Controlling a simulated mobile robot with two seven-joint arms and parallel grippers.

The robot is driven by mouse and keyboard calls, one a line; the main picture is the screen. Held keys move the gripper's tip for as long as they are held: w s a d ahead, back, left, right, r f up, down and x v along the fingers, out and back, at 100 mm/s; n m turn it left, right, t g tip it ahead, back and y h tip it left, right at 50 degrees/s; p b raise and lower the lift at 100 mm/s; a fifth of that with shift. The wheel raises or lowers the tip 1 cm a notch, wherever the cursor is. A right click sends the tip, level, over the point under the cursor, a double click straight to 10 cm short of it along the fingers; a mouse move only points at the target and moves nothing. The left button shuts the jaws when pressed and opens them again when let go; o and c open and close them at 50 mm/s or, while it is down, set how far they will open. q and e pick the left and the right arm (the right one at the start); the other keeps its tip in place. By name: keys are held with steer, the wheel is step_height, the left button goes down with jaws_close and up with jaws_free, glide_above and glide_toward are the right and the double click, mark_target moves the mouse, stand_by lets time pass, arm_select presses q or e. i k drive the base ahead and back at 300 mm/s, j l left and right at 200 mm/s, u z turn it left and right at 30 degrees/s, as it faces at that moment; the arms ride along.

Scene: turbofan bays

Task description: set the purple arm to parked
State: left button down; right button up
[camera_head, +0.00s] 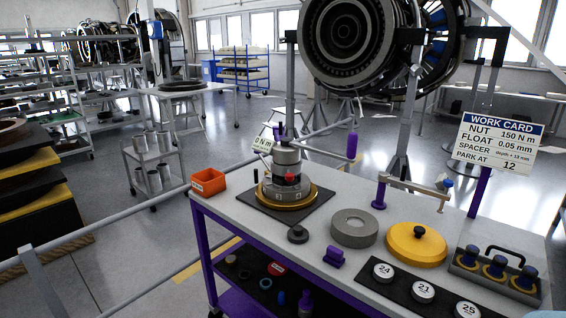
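A long grey arm with an upright purple grip (352,146) at its end reaches right and back from the top of a grey cylindrical stack (287,170). A purple piece (280,133) and a small "0 N m" label (262,145) are at the top of the stack. A purple post (380,192) with a beige crossbar (415,188) stands at the table's back edge. I cannot tell from the picture which of these is the purple arm. The work card (497,142) reads "PARK AT 12".
The stack stands on a gold ring on a black mat (320,203). An orange bin (208,182), grey ring (354,228), yellow lid (416,244), purple block (334,257), numbered discs (422,291) and a handled tray (493,275) share the table.

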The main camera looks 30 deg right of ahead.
mark_target(281, 154)
steer(key=i+j+z, duration=0.15)
steer(key=i+j, duration=1.05)
